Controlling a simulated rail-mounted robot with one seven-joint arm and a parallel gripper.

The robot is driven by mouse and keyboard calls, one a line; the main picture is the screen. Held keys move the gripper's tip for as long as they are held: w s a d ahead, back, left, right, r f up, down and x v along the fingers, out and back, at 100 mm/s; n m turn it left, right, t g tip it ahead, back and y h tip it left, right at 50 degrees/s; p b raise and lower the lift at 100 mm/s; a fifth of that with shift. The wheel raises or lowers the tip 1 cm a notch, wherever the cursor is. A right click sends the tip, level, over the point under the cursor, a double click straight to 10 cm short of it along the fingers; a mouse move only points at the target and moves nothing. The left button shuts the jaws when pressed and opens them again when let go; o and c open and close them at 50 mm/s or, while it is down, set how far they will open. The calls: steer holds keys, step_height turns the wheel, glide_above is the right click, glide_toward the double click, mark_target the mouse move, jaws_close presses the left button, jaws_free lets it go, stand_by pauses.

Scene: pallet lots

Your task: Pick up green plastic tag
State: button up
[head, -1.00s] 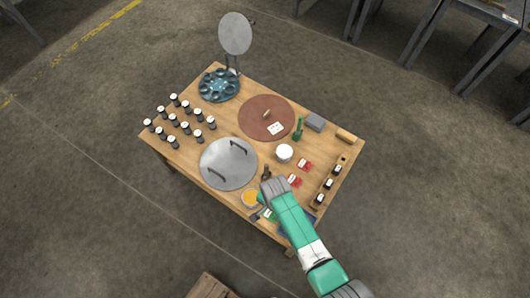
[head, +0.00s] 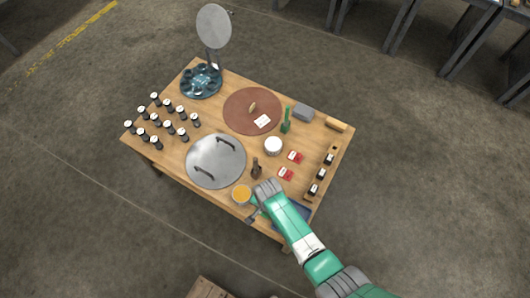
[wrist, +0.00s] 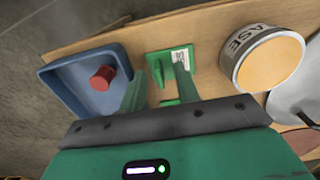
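The green plastic tag (wrist: 159,62) with a white printed label lies on the wooden table near its edge, in the upper middle of the wrist view. My gripper (wrist: 161,75) is open, with its two green fingers pointing toward the tag, one toward each side of it. Nothing is held between them. The tag is hard to make out there beside my arm.
A blue tray (wrist: 60,84) with a red cylinder (wrist: 102,77) is left of the tag. A tin with orange contents (wrist: 232,62) stands to the right. A round metal lid (head: 215,160), dark bottle (head: 256,168) and red tags (head: 286,173) lie farther in.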

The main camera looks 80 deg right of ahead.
jaws_close()
step_height(320, 180, up, 10)
steer(key=p, duration=0.5)
steer(key=shift+p, duration=0.4)
